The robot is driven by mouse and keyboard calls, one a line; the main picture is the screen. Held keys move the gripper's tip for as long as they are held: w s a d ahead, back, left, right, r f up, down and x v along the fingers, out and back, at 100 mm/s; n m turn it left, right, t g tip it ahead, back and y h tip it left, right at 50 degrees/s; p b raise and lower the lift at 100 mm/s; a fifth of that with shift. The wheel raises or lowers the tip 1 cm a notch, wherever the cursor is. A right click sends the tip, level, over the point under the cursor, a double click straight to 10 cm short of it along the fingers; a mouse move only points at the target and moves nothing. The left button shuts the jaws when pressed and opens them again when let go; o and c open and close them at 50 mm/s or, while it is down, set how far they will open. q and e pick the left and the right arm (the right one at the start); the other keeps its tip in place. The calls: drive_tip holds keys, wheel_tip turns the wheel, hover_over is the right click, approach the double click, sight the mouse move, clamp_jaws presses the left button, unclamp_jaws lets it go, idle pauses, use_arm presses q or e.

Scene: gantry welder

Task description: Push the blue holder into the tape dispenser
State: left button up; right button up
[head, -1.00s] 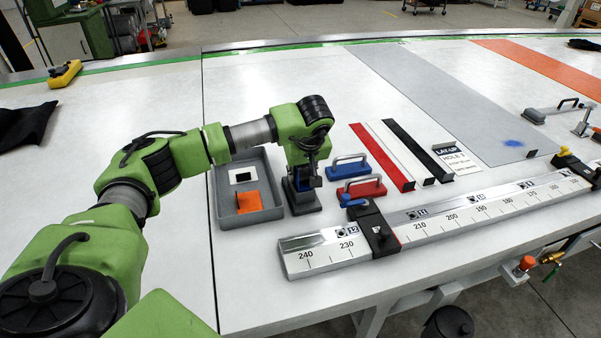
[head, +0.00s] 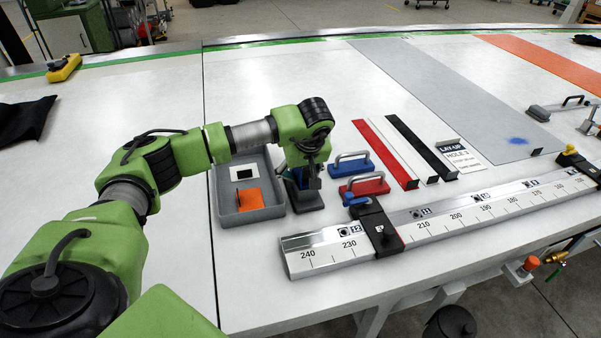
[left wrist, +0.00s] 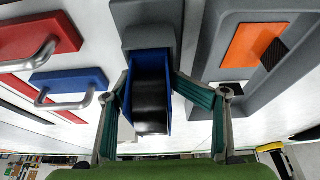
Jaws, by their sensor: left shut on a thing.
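The grey tape dispenser (head: 309,200) stands on the table just right of the grey tray. It also shows at the top of the left wrist view (left wrist: 148,35). The blue holder (left wrist: 168,105), with a wide black roll in it, lies between the fingers, its far end against the dispenser's grey body. How deep it sits inside I cannot tell. My left gripper (head: 303,178) is over the dispenser, its two fingers (left wrist: 152,85) shut on the holder from both sides. In the head view the wrist hides much of both. My right gripper is not in view.
The grey tray (head: 276,196) holds an orange piece and a white-and-black card. A blue handled block (head: 352,168) and a red one (head: 364,188) stand close on the right. A long ruler rail (head: 440,222) runs along the front. Bare table lies left of the tray.

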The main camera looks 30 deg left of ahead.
use_arm(q)
drive_tip(key=shift+d+f, duration=0.2)
drive_tip(key=shift+d, duration=0.25)
drive_tip(key=shift+d+r, duration=0.2)
drive_tip(key=shift+r, duration=0.25)
drive_tip(key=a+v, duration=0.1)
drive_tip(key=v, duration=1)
drive_tip(key=shift+r, duration=0.25)
